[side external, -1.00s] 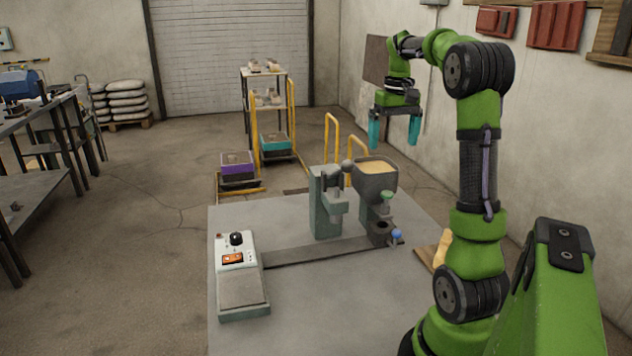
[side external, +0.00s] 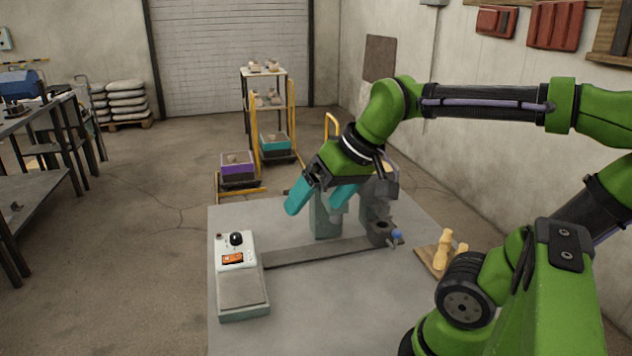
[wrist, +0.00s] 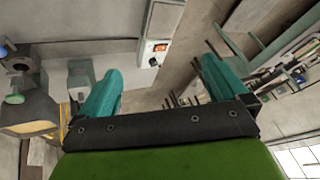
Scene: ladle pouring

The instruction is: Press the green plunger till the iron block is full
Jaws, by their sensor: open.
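My gripper (side external: 320,197) is open and empty, tilted in the air in front of the grey press. It also shows open in the wrist view (wrist: 160,72), with teal fingers spread. The green plunger (wrist: 14,98) is a small round knob on the side of the grey hopper (wrist: 42,110), at the wrist view's left edge, outside my fingers. In the side view I cannot make out the plunger clearly. The dark iron block (side external: 378,234) sits below the hopper with a dark round opening on top; its fill level cannot be told.
A blue knob (side external: 397,236) is beside the block. A pale control box (side external: 237,250) with an orange display stands at the table's left. A wooden board with yellowish pieces (side external: 444,250) lies at the right. The grey table's front (side external: 330,305) is clear.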

